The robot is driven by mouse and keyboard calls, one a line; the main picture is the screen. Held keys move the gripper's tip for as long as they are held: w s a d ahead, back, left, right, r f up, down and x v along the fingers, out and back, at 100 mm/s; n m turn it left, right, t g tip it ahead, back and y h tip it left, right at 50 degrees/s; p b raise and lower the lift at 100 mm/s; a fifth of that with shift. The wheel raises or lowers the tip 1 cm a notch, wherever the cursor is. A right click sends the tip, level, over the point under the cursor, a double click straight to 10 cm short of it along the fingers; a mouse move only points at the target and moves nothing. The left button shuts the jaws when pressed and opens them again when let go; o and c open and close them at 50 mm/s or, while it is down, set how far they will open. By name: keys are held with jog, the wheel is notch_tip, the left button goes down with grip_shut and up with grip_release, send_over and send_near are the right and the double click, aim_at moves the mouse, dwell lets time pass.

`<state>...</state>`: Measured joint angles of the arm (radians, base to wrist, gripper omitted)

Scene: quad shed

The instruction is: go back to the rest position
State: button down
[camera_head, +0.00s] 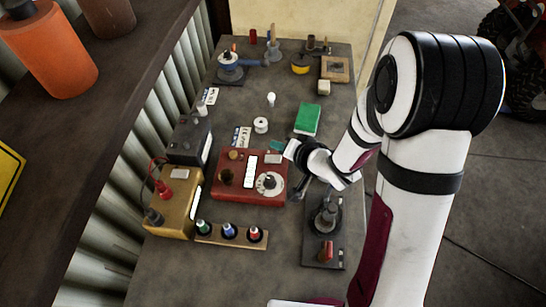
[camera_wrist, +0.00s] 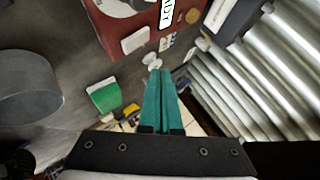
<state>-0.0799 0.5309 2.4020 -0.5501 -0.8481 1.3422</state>
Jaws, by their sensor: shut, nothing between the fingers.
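My gripper (camera_head: 277,146) shows small in the head view, with teal fingers above the workbench, just beyond the back right part of the red box. In the wrist view my gripper (camera_wrist: 160,76) has its two teal fingers side by side and shut, with nothing held. The bench top (camera_head: 285,82) lies below. No rest position is marked in either view.
A black stand (camera_head: 323,246), yellow box (camera_head: 173,208) and plug rack (camera_head: 211,236) are nearer. A corrugated wall (camera_wrist: 262,85) borders the bench.

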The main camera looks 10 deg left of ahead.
jog(key=shift+d+r, duration=0.15)
jog(key=shift+r, duration=0.5)
